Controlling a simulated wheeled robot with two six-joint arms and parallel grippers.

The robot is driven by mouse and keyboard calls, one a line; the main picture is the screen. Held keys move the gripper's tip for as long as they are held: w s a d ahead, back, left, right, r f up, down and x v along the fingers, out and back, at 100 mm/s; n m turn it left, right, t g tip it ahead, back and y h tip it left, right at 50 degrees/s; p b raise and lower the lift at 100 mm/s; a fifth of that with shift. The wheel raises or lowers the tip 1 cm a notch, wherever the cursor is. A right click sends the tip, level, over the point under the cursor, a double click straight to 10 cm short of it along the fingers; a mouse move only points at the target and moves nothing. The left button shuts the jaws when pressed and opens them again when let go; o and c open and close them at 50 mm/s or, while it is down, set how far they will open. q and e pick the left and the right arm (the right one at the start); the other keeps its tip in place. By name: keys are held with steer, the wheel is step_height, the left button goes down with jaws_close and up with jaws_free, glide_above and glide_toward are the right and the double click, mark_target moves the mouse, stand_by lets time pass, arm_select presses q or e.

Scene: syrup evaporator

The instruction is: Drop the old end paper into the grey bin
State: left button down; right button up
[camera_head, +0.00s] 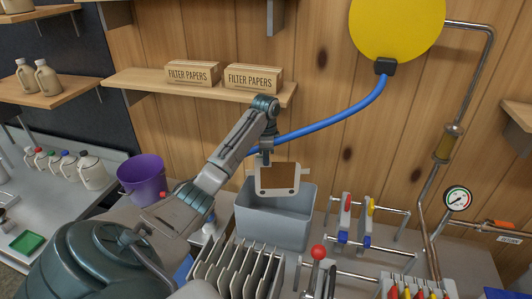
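The old end paper (279,178) is a pale sheet with a large brown patch. It hangs upright from my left gripper (266,158), which is shut on its top edge. The paper is over the grey bin (272,234), in front of its back rim, and its lower edge is close to the level of the bin's opening. I cannot tell whether it touches the bin. The inside bottom of the bin is hidden. My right gripper is not in view.
A filter press with several grey plates (237,268) stands just in front of the bin. A red-knobbed lever (318,253) and pipes with valves (345,215) are at right. A purple bucket (141,178) stands at left. A shelf (150,83) with filter paper boxes is above.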

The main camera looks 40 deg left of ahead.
mark_target(266, 181)
arm_select(q)
step_height(266, 181, down, 11)
steer(key=b, duration=0.3)
stand_by(0.4)
steer(key=c, duration=1.6)
jaws_free()
steer(key=o, duration=0.3)
steer(key=shift+o, duration=0.2)
